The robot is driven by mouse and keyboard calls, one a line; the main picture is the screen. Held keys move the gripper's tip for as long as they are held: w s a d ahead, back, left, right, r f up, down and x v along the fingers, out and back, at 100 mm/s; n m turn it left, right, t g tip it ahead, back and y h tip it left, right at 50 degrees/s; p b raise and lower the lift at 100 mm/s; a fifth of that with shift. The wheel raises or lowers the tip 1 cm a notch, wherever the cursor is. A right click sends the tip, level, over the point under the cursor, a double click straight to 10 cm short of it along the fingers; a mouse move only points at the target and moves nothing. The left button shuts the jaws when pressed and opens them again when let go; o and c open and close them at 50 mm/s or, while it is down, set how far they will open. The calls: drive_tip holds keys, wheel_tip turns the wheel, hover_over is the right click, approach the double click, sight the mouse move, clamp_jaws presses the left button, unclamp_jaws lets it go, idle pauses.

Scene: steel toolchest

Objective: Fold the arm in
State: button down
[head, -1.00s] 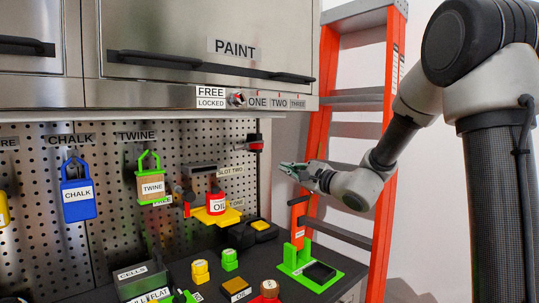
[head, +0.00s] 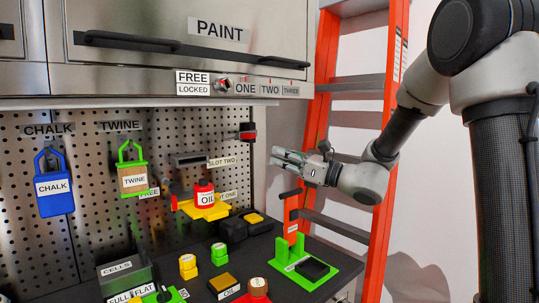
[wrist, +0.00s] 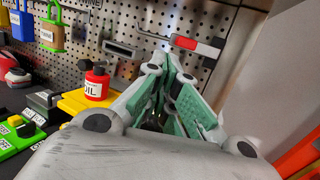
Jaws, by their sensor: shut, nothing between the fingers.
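My gripper (head: 290,160) is at the end of my arm, to the right of the pegboard and in front of the orange ladder in the head view. Its fingers point left toward the board, and it holds nothing. In the wrist view my gripper (wrist: 157,60) has its green-padded fingers converging at the tips, shut and empty. My arm (head: 400,130) reaches out from the column at the right, with its elbow bent. The gripper looks clear of the board, but the exact gap cannot be told.
A red oil can (head: 205,197) stands on a yellow shelf left of the gripper. A red-handled part (head: 247,132) sticks out from the board. The orange ladder (head: 326,110) stands behind my forearm. The steel PAINT cabinet (head: 190,60) hangs above. Several items lie on the dark bench below.

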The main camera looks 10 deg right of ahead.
sight(245, 136)
drive_tip(key=x, duration=1.2)
drive_tip(key=shift+w+a, duration=0.1)
drive_tip(key=x, duration=0.3)
drive_tip(key=f+x, duration=0.1)
drive_tip(key=shift+w+a+r, duration=0.15)
drive_tip(key=shift+a+r, duration=0.05)
drive_tip(key=shift+a, duration=0.2)
drive_tip(key=shift+d, duration=0.1)
